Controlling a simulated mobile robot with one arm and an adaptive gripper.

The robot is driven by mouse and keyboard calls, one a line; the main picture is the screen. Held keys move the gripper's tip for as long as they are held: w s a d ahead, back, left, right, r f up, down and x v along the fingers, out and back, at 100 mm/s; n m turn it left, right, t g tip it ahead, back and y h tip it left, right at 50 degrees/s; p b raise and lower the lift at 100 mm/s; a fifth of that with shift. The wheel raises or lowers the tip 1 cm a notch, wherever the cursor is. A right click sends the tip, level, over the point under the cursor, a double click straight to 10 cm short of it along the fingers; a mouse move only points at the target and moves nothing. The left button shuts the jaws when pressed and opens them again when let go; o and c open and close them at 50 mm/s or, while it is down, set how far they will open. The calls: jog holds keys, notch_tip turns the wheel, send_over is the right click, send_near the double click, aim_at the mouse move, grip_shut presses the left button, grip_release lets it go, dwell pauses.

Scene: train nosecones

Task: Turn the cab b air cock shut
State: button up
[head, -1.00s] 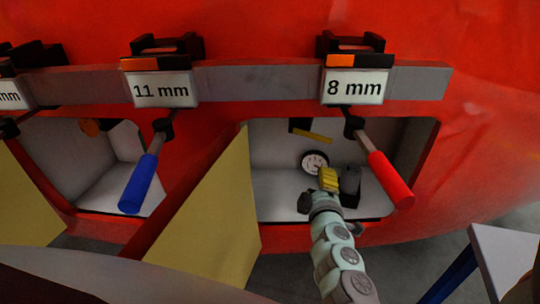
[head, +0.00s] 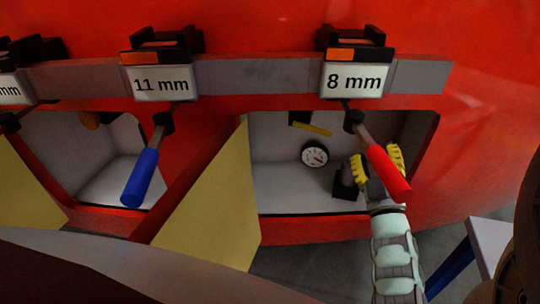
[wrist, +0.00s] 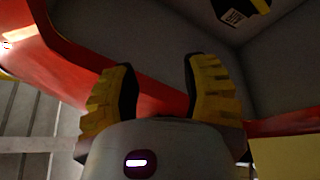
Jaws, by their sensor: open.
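An air cock with a yellow lever (head: 313,129) sits high on the back wall of the right-hand recess. The lever slopes slightly down to the right. A black part with a yellow edge (wrist: 240,12) at the top of the wrist view may be this cock. My gripper (head: 377,162) has yellow ribbed fingers, spread apart and empty. It is at the right of the recess, below and right of the lever, and not touching it. A red-handled screwdriver partly hides it. In the wrist view, my gripper (wrist: 158,80) has nothing between its fingers.
A round gauge (head: 314,155) and a black block (head: 345,184) are in the recess. The red-handled screwdriver (head: 388,170) and a blue-handled one (head: 140,178) hang from the grey rail (head: 255,78). A yellow flap (head: 208,195) stands open at left. A table (head: 494,245) stands at right.

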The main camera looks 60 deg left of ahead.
aim_at(312, 126)
jog(key=w+d+r+m+t+p, duration=0.1)
jog(key=d+r+m+t, duration=0.1)
jog(key=d+r+t, duration=0.2)
jog(key=shift+w+d+r+m+y, duration=0.2)
jog(key=shift+d+r+m+y, duration=0.15)
jog(key=shift+d+r, duration=0.7)
jog(key=shift+d+f, duration=0.2)
jog(key=shift+c, duration=0.3)
